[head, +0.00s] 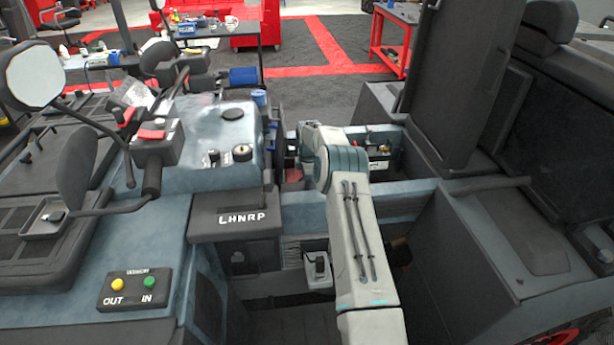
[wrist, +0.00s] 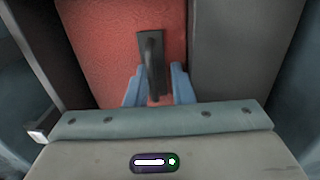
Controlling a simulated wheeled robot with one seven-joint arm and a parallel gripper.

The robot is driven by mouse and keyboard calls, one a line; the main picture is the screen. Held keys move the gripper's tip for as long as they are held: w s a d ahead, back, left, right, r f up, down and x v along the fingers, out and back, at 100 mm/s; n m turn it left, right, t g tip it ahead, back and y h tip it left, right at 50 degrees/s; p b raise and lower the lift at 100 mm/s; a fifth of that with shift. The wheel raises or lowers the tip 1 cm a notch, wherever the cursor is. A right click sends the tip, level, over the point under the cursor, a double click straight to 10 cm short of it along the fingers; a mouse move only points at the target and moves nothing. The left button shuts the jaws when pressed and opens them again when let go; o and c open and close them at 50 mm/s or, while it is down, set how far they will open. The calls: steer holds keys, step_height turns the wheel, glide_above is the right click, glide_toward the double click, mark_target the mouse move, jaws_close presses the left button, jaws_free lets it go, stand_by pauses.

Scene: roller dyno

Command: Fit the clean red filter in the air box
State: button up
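A red panel (wrist: 105,45) with a black handle (wrist: 152,60), which looks like the red filter, fills the upper middle of the wrist view. My gripper (wrist: 158,82) points at it, its two blue fingers on either side of the handle's lower part. The right finger seems slightly apart from the handle; I cannot tell whether they grip it. In the head view a small red patch (head: 293,174) shows beside the end of my arm, in the bay between the machine's panels. My fingers are hidden there. I cannot make out the air box for certain.
A blue-grey cabinet with an LHNRP panel (head: 242,218) stands left of my arm. A dark box-shaped body (head: 520,225) is close on the right. A black unit (head: 380,158) sits behind my arm. In the wrist view, grey walls (wrist: 235,50) flank the red panel.

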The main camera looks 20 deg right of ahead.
steer(key=shift+s+f+g, duration=0.3)
steer(key=shift+s+f, duration=0.3)
steer(key=shift+f, duration=0.25)
steer(key=shift+w+r, duration=0.15)
steer(key=shift+r, duration=0.35)
step_height(320, 180, up, 14)
steer(key=b, duration=0.1)
steer(key=shift+s+a+r, duration=0.2)
steer(key=shift+r, duration=0.05)
